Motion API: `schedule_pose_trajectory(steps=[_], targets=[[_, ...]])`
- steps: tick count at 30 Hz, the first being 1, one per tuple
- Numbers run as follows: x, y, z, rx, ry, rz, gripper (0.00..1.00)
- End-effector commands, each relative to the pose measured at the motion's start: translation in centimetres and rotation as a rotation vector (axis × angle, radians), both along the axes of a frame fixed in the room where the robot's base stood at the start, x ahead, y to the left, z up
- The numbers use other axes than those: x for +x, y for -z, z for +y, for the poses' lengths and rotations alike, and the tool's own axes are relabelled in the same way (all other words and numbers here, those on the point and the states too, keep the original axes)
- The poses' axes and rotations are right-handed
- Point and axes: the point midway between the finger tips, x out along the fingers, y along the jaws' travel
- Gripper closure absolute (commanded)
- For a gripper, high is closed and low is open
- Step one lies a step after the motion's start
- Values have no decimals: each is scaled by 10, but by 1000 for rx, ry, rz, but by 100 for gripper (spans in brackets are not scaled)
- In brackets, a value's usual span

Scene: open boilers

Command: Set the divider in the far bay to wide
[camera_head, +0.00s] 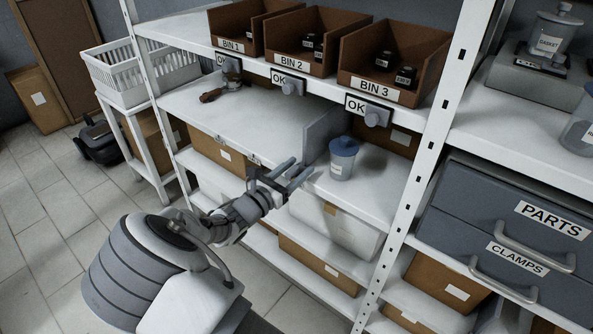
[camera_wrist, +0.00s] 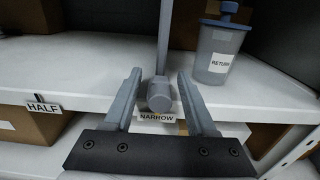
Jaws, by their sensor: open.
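The divider (camera_head: 318,138) is a grey upright panel on the middle shelf of the bay under the bins. In the wrist view the divider (camera_wrist: 164,38) shows edge-on, with a grey round knob (camera_wrist: 160,95) at its lower front end. The knob is above the NARROW label (camera_wrist: 157,116); the HALF label (camera_wrist: 43,107) is to the left. My gripper (camera_head: 298,175) is at the shelf front. In the wrist view my gripper (camera_wrist: 159,78) is open, its fingers on either side of the knob with visible gaps. The wide mark is not legible.
A blue-lidded RETURN jar (camera_head: 343,160) stands just right of the divider. A brown-handled tool (camera_head: 212,95) lies at the shelf's left. Bins with OK tags and knobs (camera_head: 290,86) overhang the shelf. A white post (camera_head: 430,165) bounds the right.

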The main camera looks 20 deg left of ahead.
Motion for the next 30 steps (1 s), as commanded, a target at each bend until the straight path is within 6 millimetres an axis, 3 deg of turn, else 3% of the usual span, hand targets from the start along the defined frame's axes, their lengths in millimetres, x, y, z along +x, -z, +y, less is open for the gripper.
schedule_pose_trajectory(steps=[6,16,30], targets=[[0,0,0,0,0,0,43],[0,0,0,0,0,-1,100],[0,0,0,0,0,-1,100]])
